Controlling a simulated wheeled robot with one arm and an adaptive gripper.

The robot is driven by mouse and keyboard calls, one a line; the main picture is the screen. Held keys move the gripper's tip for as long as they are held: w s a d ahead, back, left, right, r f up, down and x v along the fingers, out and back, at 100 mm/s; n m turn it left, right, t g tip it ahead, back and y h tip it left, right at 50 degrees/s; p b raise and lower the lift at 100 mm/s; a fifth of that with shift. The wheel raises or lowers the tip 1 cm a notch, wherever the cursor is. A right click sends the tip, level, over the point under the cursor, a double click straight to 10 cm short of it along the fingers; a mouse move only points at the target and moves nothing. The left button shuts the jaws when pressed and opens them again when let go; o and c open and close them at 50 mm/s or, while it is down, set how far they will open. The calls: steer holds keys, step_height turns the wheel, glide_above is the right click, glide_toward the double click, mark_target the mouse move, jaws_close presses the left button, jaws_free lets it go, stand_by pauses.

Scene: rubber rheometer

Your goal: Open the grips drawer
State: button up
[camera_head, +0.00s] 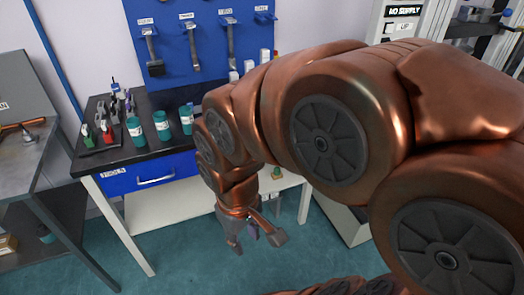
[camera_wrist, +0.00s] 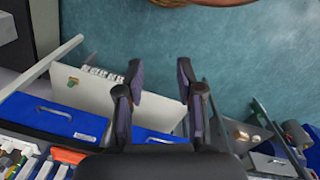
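A blue drawer with a silver handle and a TOOLS label (camera_head: 150,174) is under the black bench top in the head view. No drawer labelled grips can be read there; my arm covers the bench right of it. In the wrist view one blue drawer (camera_wrist: 48,118) with a handle and an unreadable label is at left. Another blue drawer front (camera_wrist: 158,136) shows partly behind my fingers. Both look shut. I cannot tell which is the grips drawer. My gripper (camera_head: 255,236) is open and empty, pointing down in front of the bench; its fingers (camera_wrist: 160,90) are well apart.
Teal cups (camera_head: 162,126) and a tray of small tools (camera_head: 98,135) stand on the black bench top (camera_head: 150,150). A white lower shelf (camera_head: 170,215) is under it. A grey metal table (camera_head: 30,150) stands at left. Teal floor (camera_head: 190,262) is clear in front.

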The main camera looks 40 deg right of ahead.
steer(key=w+d+f+n+t+h+b, duration=0.1)
steer(key=w+d+f+n+t+b, duration=0.1)
steer(key=w+d+f+b, duration=0.45)
steer(key=w+d+f+n+t+b, duration=0.2)
steer(key=w+d+f+t, duration=0.15)
steer(key=w+d, duration=0.4)
steer(key=w+d+f+n+t+h+b, duration=0.1)
steer(key=w+d+f+n+t+b, duration=0.25)
steer(key=d+b, duration=0.4)
steer(key=w+d+f+n+t+h+b, duration=0.1)
steer(key=w+d+f+n+t+b, duration=0.3)
steer(key=d, duration=0.6)
steer(key=w+d+f+n+t+h+b, duration=0.25)
steer(key=w+d+b, duration=0.35)
steer(key=d, duration=0.3)
steer(key=shift+m+y, duration=0.4)
steer(key=shift+y, duration=0.05)
steer(key=shift+f+x, duration=0.15)
steer(key=shift+x, duration=1.45)
steer(key=shift+f+x, duration=0.1)
steer(key=shift+x, duration=1.5)
steer(key=shift+a, duration=0.1)
jaws_close()
